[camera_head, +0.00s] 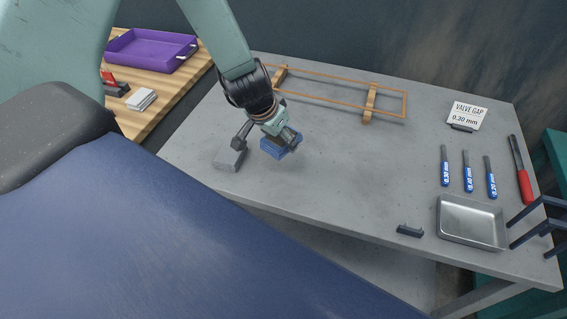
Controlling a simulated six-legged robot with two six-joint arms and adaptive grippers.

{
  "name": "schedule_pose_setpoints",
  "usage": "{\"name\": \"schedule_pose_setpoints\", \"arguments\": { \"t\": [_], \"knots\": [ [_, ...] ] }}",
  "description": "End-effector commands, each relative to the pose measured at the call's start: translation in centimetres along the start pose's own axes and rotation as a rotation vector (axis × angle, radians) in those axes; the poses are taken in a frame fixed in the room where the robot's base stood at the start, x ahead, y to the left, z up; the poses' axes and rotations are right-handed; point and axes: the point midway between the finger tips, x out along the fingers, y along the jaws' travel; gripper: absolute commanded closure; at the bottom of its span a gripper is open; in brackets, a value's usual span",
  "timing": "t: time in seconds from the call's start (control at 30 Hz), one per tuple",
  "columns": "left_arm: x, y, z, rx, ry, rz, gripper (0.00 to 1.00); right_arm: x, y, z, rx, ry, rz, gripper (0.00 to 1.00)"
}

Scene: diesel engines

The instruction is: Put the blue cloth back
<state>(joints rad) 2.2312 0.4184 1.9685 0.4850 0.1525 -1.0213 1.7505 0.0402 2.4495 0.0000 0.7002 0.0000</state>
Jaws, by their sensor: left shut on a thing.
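My left gripper (268,145) reaches down over the grey table, low near its left front part. It is shut on a small folded blue cloth (276,149), which shows beneath and between the fingers. The fingers partly hide the cloth, and I cannot tell whether it touches the tabletop.
A wooden rack (370,103) with thin rails stands at the back. Blue-handled gauges (468,172), a red-handled tool (525,185), a metal tray (471,240) and a sign (467,116) occupy the right. The table's middle is clear.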

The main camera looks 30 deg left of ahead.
Motion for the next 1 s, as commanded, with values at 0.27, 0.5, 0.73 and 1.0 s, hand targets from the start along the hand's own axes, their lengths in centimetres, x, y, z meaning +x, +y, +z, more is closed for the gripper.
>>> {"name": "schedule_pose_setpoints", "arguments": {
  "t": [0.27, 0.5, 0.73, 1.0],
  "knots": [
    [3.4, 0.1, 1.7, 0.001, -0.001, 0.0, 0.78, 3.4, 0.0, 0.1, 0.0, -0.002, 0.0, 0.6],
    [5.6, 0.2, 2.4, 0.0, 0.0, -0.001, 0.78, 5.4, 0.0, 0.1, 0.0, -0.001, 0.0, 0.6],
    [6.6, 0.2, 2.6, 0.001, 0.0, 0.0, 0.78, 6.3, 0.0, 0.1, 0.0, -0.001, 0.0, 0.6],
    [9.2, 0.2, 3.6, 0.001, -0.001, 0.0, 0.78, 8.6, 0.1, 0.1, 0.0, -0.002, 0.0, 0.6]
  ]
}}
